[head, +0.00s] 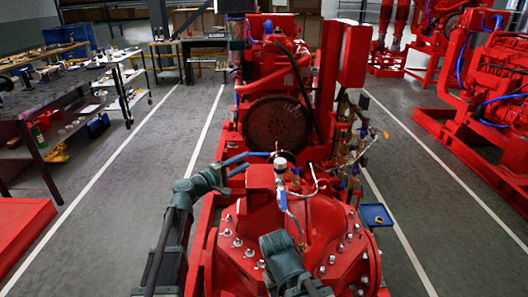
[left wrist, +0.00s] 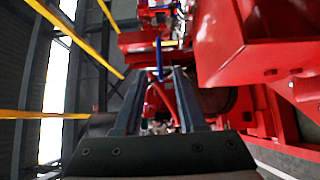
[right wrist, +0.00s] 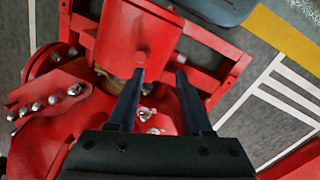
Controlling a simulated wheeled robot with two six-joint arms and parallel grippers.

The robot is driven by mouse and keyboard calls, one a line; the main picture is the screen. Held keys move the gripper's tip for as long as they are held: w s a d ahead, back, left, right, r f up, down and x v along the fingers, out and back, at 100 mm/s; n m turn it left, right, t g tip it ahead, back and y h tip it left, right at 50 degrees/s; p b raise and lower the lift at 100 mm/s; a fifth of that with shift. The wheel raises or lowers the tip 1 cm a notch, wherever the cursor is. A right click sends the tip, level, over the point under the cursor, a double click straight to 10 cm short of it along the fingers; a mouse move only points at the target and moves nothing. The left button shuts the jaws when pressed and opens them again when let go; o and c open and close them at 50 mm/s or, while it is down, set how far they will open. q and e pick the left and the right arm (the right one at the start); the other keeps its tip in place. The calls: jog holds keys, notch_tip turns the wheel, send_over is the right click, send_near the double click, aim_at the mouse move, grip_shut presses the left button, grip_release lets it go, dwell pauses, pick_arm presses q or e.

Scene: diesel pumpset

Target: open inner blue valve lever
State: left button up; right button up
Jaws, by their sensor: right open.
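A blue lever (head: 282,199) hangs below the white-faced gauge on the thin pipework above the red pump casing. A second small blue piece (head: 297,171) shows just behind it. My left gripper (head: 250,160) is to the left of the gauge and apart from the levers, its fingers pointing right. In the left wrist view its two fingers stand apart and empty. A thin blue bar (left wrist: 159,58) shows ahead between the fingertips; I cannot tell which lever it is. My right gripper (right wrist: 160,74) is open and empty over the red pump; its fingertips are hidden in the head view.
The red pump casing (head: 240,250) with several bolts fills the lower middle. The engine flywheel (head: 275,122) stands behind it. A small blue tray (head: 376,216) is at the right. Workbenches (head: 60,95) stand at the left, with clear floor between.

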aim_at(259, 153)
pick_arm(q)
jog(key=x, duration=1)
jog(key=shift+c, duration=0.2)
grip_shut()
dwell(1.1)
